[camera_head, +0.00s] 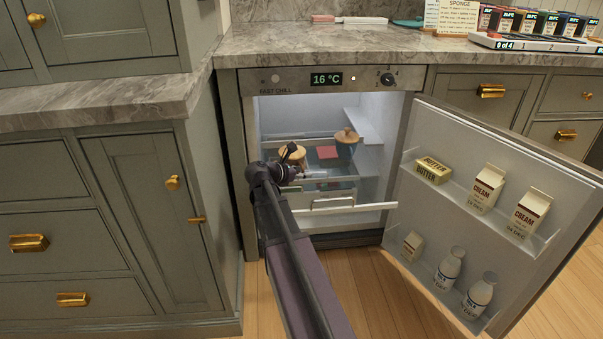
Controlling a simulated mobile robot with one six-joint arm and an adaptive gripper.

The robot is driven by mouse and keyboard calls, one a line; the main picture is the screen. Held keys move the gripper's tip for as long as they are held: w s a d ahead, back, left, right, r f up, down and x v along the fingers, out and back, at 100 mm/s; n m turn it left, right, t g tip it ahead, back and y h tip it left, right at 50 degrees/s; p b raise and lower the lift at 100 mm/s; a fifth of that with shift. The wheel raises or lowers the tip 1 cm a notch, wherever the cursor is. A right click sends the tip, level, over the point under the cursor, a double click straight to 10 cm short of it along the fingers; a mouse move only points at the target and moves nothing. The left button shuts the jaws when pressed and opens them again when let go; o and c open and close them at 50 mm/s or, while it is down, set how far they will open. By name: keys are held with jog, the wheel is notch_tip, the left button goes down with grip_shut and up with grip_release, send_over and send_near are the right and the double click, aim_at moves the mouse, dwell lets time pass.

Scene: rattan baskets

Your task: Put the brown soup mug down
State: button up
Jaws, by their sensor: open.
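My gripper (296,168) reaches into the open fridge, low in its front left part, and is open. A pot with a round tan lid (292,154) stands just behind it; the gripper hides its lower part, and I cannot tell whether they touch. A second, dark-sided pot with a tan lid and knob (347,137) stands further right and deeper. I cannot tell for sure which, if either, is the brown soup mug. A flat reddish square (327,152) lies between the two pots.
The fridge door (480,160) stands open to the right, its racks holding butter, cream cartons and milk bottles. A pull-out rack with a white front rail (345,209) is below my gripper. The marble counter (330,45) is above the fridge; cabinets (160,220) border it left.

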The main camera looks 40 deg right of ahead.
jog(key=shift+r, duration=0.2)
jog(key=shift+a+r+p, duration=0.15)
jog(key=shift+a+p, duration=0.15)
jog(key=shift+p, duration=0.05)
jog(key=shift+p+v, duration=1.25)
jog(key=shift+v, duration=2.15)
jog(key=shift+s, duration=0.1)
